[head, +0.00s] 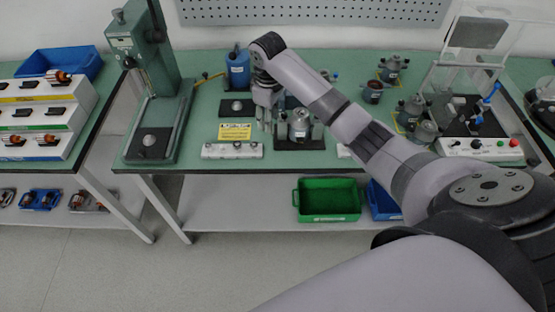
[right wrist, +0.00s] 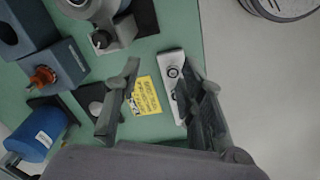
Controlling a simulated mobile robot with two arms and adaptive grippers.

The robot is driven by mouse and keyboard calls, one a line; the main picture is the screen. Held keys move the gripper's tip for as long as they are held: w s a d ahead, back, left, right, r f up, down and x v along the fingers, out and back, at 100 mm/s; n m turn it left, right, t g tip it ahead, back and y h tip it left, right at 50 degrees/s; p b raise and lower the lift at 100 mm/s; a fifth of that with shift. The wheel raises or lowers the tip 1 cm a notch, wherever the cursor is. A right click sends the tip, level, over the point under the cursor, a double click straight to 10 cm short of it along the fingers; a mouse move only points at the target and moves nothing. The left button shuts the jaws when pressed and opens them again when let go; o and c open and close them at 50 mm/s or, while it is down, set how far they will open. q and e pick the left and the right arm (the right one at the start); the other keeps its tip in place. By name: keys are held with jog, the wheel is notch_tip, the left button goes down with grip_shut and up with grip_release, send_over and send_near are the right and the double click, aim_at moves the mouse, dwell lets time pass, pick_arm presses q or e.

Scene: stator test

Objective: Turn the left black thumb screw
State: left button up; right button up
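A white bar (head: 222,152) with small dark knobs lies near the table's front edge; a dark round knob (right wrist: 173,72) shows on it in the right wrist view. I cannot tell for sure which knob is the left black thumb screw. My right gripper (head: 264,124) points down just behind and right of the bar's right end. In the right wrist view the gripper (right wrist: 161,66) is open, its fingers spread, with the bar and a yellow label (right wrist: 147,95) seen between them. Nothing is held. My left gripper is out of view.
A black base with a metal stator housing (head: 300,124) stands right of the gripper. A green press (head: 152,60) stands at the left, a blue container (head: 237,70) behind. Another white bar (head: 345,152) is partly hidden by my arm. A green bin (head: 328,200) sits on the lower shelf.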

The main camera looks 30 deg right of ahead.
jog(key=s+a+f, duration=0.7)
jog(key=s+f, duration=0.1)
jog(key=f, duration=0.4)
jog(key=s+f+m, duration=0.1)
jog(key=s+f, duration=0.1)
jog(key=f, duration=0.5)
jog(key=s+d+f+m+t+b, duration=0.1)
jog(key=s+f, duration=0.2)
jog(key=f, duration=0.5)
jog(key=shift+s+f+y, duration=0.2)
jog(key=shift+s+y, duration=0.05)
jog(key=shift+y, duration=0.05)
